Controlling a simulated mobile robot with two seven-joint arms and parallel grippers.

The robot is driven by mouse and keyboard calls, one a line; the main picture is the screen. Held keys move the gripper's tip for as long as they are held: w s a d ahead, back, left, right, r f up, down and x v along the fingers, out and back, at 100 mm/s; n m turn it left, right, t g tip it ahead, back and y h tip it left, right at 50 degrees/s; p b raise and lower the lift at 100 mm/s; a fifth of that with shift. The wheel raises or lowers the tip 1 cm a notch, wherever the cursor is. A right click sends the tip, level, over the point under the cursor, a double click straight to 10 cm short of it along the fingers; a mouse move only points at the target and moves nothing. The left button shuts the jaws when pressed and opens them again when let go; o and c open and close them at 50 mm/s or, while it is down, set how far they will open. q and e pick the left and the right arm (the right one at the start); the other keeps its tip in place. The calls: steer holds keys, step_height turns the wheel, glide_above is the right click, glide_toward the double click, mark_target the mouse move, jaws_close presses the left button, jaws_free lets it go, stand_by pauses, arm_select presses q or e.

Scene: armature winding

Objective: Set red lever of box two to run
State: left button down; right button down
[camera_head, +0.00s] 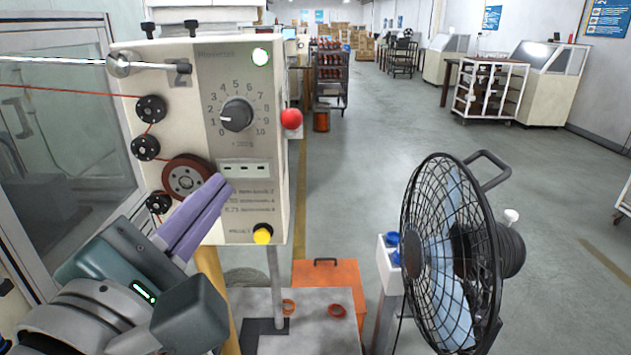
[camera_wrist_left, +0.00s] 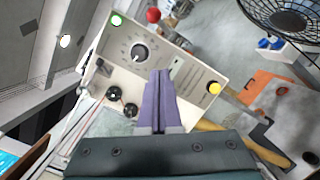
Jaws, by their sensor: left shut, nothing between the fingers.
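The control box (camera_head: 268,85) stands at the left in the head view, with a mark like a 2 near its upper left. The red ball of the lever (camera_head: 291,119) sticks out at the box's right edge; its shaft is hidden. In the left wrist view the red ball (camera_wrist_left: 153,15) shows at the top, beyond the box (camera_wrist_left: 195,75). My left gripper (camera_head: 221,186) has purple fingers, shut and empty, in front of the box's lower face, below and left of the red ball. It also shows in the left wrist view (camera_wrist_left: 160,74). My right gripper is not in view.
Red wire runs over black pulleys (camera_head: 151,108) at left. A black fan (camera_head: 450,250) stands right, an orange case (camera_head: 330,278) below.

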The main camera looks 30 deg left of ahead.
arm_select(q)
steer(key=shift+b+v, duration=0.8)
steer(key=shift+v, duration=1.45)
steer(key=shift+r, duration=0.15)
